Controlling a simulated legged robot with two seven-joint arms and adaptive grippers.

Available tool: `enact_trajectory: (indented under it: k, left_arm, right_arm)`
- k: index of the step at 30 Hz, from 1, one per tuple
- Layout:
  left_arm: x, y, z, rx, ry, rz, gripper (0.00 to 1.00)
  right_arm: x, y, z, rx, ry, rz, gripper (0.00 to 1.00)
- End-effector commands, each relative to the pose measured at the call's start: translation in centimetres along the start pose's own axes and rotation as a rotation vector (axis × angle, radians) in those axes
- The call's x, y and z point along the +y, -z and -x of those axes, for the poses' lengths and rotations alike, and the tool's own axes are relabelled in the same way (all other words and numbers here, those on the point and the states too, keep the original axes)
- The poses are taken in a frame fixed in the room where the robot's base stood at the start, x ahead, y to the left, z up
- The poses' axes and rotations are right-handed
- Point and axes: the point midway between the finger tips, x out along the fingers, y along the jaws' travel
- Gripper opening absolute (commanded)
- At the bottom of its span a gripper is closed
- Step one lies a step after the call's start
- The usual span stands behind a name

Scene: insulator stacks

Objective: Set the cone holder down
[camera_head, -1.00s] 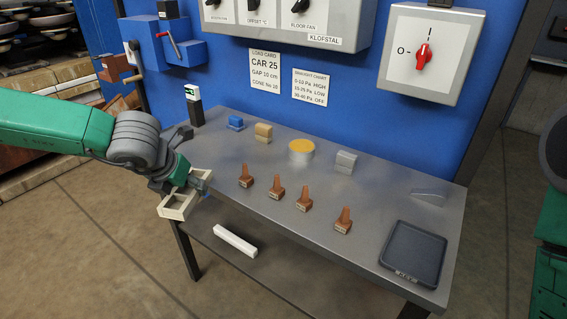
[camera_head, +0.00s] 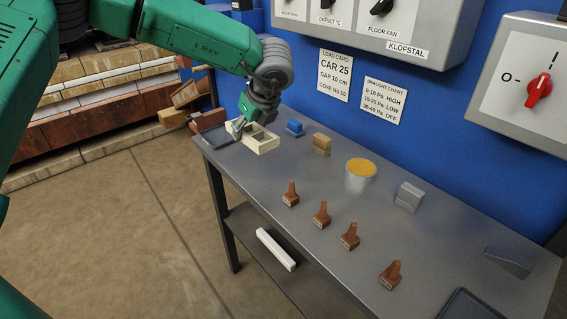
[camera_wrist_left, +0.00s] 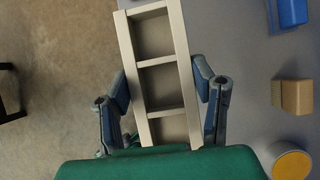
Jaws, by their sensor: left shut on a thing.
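The cone holder (camera_head: 266,148) is a cream open frame with compartments, at the far left end of the grey table (camera_head: 330,235). My left gripper (camera_head: 244,122) is shut on it from above. In the left wrist view the holder (camera_wrist_left: 173,60) lies lengthwise between the two fingers (camera_wrist_left: 160,88), with the floor to its left and the tabletop to its right. I cannot tell whether its underside touches the table. Several brown cones (camera_head: 321,216) stand in a row along the table's front. My right gripper is not in view.
Behind are a blue block (camera_head: 295,127), a tan block (camera_head: 322,144), a yellow-topped tin (camera_head: 361,169) and a grey block (camera_head: 409,196). Another dark tray (camera_head: 470,307) is at the near right. A white bar (camera_head: 276,249) lies on the lower shelf.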

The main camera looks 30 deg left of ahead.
Motion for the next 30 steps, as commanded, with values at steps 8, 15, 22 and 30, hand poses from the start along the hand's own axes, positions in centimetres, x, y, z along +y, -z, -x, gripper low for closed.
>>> enact_trajectory:
  k: [8, 15, 22, 30]
  left_arm:
    - [0.2, 2.3, -4.8, 0.006, -0.004, -0.003, 0.18]
    - [0.1, 3.7, -6.6, 0.002, -0.003, -0.004, 0.18]
    - [-0.1, 4.9, -8.5, 0.000, -0.001, -0.003, 0.13]
    - [0.1, 4.7, -8.7, 0.004, -0.001, -0.002, 0.72]
  right_arm:
    - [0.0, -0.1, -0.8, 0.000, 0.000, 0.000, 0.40]
    - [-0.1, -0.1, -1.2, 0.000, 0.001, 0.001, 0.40]
    - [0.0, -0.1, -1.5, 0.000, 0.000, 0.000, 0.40]
    - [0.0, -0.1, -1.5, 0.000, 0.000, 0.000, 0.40]
